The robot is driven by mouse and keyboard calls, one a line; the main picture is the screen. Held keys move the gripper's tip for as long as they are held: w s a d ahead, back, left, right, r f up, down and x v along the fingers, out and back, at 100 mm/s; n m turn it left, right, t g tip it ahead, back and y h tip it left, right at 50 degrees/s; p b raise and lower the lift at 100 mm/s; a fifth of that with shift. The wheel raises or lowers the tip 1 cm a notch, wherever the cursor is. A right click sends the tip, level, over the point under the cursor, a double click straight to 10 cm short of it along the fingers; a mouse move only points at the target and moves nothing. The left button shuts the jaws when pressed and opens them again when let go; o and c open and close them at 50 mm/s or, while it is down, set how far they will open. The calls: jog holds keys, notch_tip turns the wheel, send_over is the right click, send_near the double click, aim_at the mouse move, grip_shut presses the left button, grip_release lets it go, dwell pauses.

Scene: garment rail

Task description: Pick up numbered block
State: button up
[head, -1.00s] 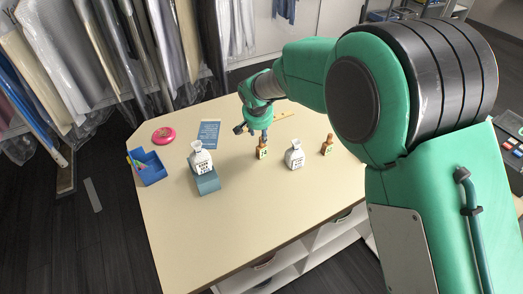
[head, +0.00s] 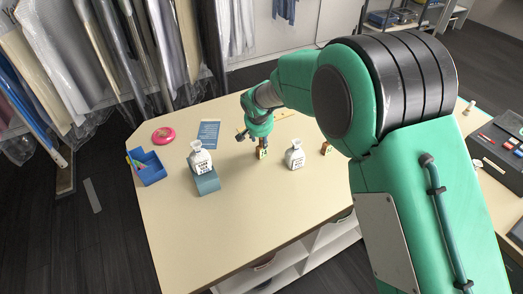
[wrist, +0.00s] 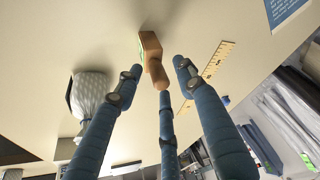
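A small brown block (head: 262,154) with a pale, marked front stands upright on the table; its mark is too small to read. In the wrist view the brown block (wrist: 150,44) shows a round knob and a green edge. My gripper (head: 255,140) is over it, its fingers hiding the block's top in the head view. In the wrist view the three fingers of my gripper (wrist: 158,72) are spread apart around the knob end, with gaps and no clear contact. A second small brown block (head: 326,148) stands to the right, partly hidden by my arm.
A white bottle (head: 294,156) stands close right of the block; another white bottle (head: 200,158) is on a blue-grey box (head: 207,183). A blue bin (head: 150,170), pink disc (head: 163,134) and blue card (head: 208,132) lie left. A wooden ruler (wrist: 216,62) lies behind. The table front is clear.

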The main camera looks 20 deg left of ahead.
jog(key=shift+c, duration=0.5)
grip_shut()
jog(key=shift+r, duration=0.1)
jog(key=shift+r, duration=1.5)
jog(key=shift+s+d+r+p, duration=0.1)
jog(key=shift+s+r+p, duration=0.1)
jog(key=shift+r+p, duration=0.1)
jog(key=s+d+r, duration=0.1)
jog(key=s+d, duration=0.7)
jog(key=s, duration=0.5)
jog(key=shift+s, duration=0.2)
jog(key=shift+r, duration=0.1)
